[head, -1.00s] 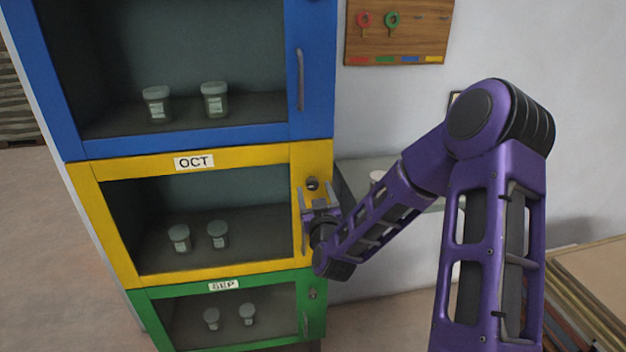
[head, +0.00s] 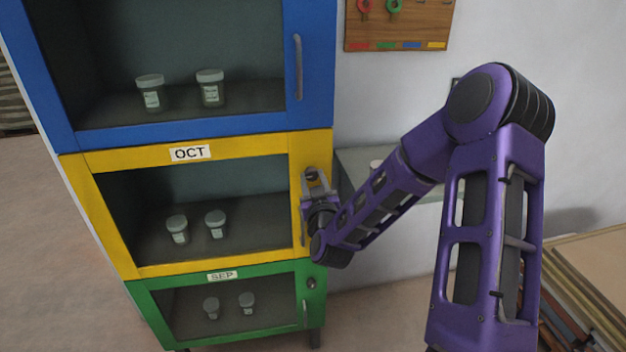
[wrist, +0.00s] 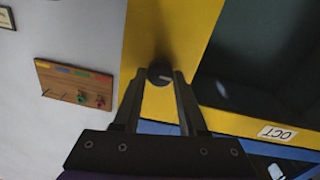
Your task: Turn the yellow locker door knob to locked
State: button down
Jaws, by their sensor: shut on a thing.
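The yellow locker door (head: 190,271) carries an OCT label and is closed, with two jars behind its pane. Its dark round knob (wrist: 160,73) is on the yellow frame and shows a pale mark across its face in the wrist view. My gripper (wrist: 161,76) has one finger on each side of the knob, shut on it. In the head view my gripper (head: 316,177) is at the upper right of the yellow door and mostly covers the knob. Which setting the pale mark stands for cannot be told.
The blue locker (head: 200,140) is above and the green locker (head: 318,318) below. A wooden key board (head: 400,25) hangs on the wall at the right, also in the wrist view (wrist: 75,83). A grey shelf (head: 355,165) is right of the lockers. Stacked boards (head: 595,270) stand at lower right.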

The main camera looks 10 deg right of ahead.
jog(key=shift+m+b, duration=0.3)
jog(key=m+b, duration=0.2)
jog(key=m, duration=0.1)
jog(key=shift+m, duration=0.3)
jog(key=m+b, duration=0.3)
jog(key=m, duration=0.1)
jog(key=shift+d, duration=0.15)
jog(key=m+b, duration=0.2)
jog(key=m, duration=0.2)
jog(key=shift+m+y, duration=0.3)
jog(key=m+b, duration=0.1)
jog(key=m, duration=0.3)
jog(key=shift+r, duration=0.1)
jog(key=shift+m, duration=0.4)
jog(key=shift+c, duration=2.3)
grip_release()
jog(key=shift+g, duration=0.3)
